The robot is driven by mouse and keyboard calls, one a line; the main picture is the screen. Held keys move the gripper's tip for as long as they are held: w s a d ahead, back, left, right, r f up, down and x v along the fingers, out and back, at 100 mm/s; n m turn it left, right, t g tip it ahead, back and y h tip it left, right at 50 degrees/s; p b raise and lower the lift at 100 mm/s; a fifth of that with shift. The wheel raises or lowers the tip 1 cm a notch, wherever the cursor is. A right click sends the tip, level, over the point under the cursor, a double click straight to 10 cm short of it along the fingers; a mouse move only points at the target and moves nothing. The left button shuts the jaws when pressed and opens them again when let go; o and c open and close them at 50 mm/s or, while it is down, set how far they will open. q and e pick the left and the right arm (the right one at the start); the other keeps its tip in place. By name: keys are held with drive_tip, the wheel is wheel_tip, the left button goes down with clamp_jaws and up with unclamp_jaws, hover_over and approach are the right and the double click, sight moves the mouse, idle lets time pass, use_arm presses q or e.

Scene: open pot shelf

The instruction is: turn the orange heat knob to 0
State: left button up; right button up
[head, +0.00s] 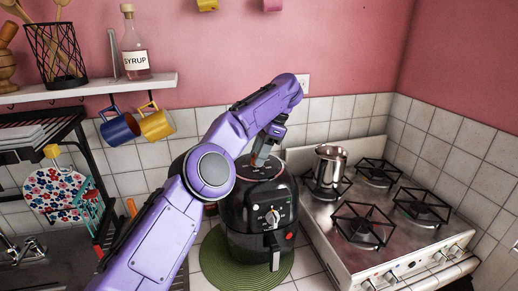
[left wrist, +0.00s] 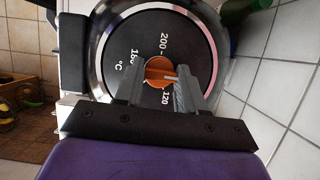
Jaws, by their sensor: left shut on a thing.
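The black air fryer (head: 262,205) stands on a green round mat. Its orange heat knob (left wrist: 158,71) sits in the middle of the round black top dial (left wrist: 120,30), which bears the numbers 200, 160 and 120 and a °C mark. A white line on the knob points to the right in the left wrist view. The 0 mark cannot be made out; the fingers cover part of the dial. My left gripper (left wrist: 160,80) is shut on the knob, one finger on each side. In the head view my left gripper (head: 262,158) reaches down onto the fryer's top.
A stove (head: 400,225) with a steel pot (head: 330,165) stands close on the right. A shelf (head: 100,88) with a syrup bottle (head: 134,50) and hanging mugs (head: 155,122) is behind on the left. The green mat (head: 212,262) lies under the fryer.

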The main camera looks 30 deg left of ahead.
idle(0.3)
use_arm(q)
drive_tip(key=o, duration=1)
drive_tip(key=shift+o, duration=0.2)
